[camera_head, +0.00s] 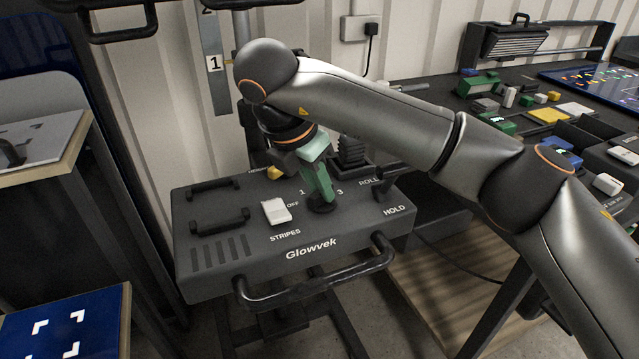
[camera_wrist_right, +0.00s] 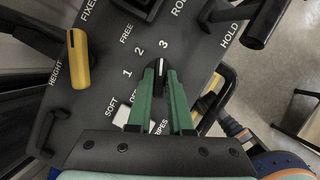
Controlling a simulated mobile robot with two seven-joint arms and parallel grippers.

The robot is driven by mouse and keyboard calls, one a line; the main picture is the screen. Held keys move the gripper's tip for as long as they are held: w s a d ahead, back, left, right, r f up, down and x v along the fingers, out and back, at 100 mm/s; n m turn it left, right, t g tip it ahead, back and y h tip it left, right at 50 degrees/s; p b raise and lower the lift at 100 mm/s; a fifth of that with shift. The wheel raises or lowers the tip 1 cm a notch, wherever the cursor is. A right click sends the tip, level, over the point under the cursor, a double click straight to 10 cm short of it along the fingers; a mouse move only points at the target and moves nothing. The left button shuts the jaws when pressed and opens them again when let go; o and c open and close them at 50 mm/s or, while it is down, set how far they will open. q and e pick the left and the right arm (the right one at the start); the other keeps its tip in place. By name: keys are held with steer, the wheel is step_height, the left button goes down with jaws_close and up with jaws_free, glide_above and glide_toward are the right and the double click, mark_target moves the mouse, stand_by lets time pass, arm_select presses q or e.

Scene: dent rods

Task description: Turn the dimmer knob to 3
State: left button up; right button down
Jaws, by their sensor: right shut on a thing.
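The dimmer knob (camera_head: 321,206) is a small black knob on the grey Glowvek panel (camera_head: 345,235). In the wrist view the knob (camera_wrist_right: 160,69) has a white pointer line, which appears to point at the printed 3. The marks 1 and 2 lie to the left of the 3. My right gripper (camera_head: 324,194) reaches down from above with green fingers. In the wrist view the right gripper (camera_wrist_right: 160,80) is shut on the knob, a finger on either side, hiding part of it. My left gripper is not in view.
A white rocker switch (camera_head: 276,211) is left of the knob. A yellow lever (camera_wrist_right: 78,60) and a black ribbed part (camera_head: 352,152) stand behind. A bar handle (camera_head: 315,281) runs along the panel's front. A cluttered table (camera_head: 430,95) is at the right.

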steer(key=shift+m, duration=0.4)
steer(key=c, duration=0.8)
jaws_free()
steer(key=p+v, duration=0.2)
steer(key=v, duration=1)
steer(key=shift+a+r+p, duration=0.15)
steer(key=shift+r+p, duration=0.1)
steer(key=shift+p, duration=0.05)
